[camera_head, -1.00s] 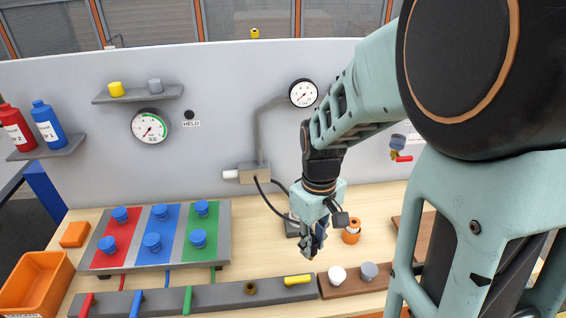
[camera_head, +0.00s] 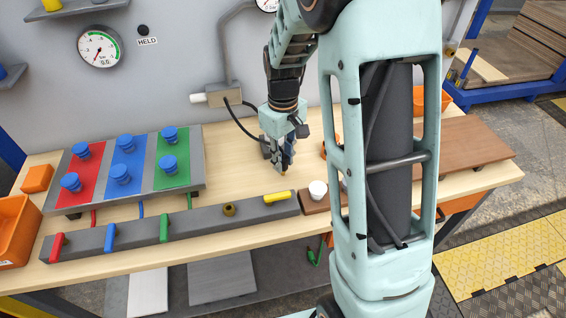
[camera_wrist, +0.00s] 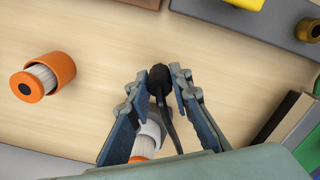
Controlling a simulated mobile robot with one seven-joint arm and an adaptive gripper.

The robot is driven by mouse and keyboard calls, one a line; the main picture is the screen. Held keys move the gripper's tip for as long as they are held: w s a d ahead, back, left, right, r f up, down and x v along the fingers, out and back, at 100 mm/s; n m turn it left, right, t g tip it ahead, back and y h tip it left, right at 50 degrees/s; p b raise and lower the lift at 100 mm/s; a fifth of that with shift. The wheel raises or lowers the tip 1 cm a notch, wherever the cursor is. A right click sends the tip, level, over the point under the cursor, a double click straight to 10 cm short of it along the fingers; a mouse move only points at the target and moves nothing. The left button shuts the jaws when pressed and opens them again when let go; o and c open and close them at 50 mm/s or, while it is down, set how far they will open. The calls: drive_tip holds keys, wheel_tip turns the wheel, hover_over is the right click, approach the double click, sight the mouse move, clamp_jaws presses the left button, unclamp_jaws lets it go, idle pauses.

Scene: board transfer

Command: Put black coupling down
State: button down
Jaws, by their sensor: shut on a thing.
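The black coupling (camera_wrist: 158,80) is between the two blue fingers of my gripper (camera_wrist: 160,76) in the wrist view, with a black cable running down from it. The gripper is shut on it. In the head view my gripper (camera_head: 284,165) points down over the wooden table, behind the yellow cylinder (camera_head: 278,196).
A grey bar (camera_head: 195,221) runs along the table front. The panel with blue knobs (camera_head: 205,158) stands left.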

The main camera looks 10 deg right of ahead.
drive_tip(key=shift+f, duration=0.15)
drive_tip(key=c, duration=1.7)
unclamp_jaws()
drive_tip(key=shift+c, duration=0.2)
wheel_tip(320, 180, up, 12)
drive_tip(key=shift+r+p, duration=0.2)
drive_tip(key=shift+p, duration=0.15)
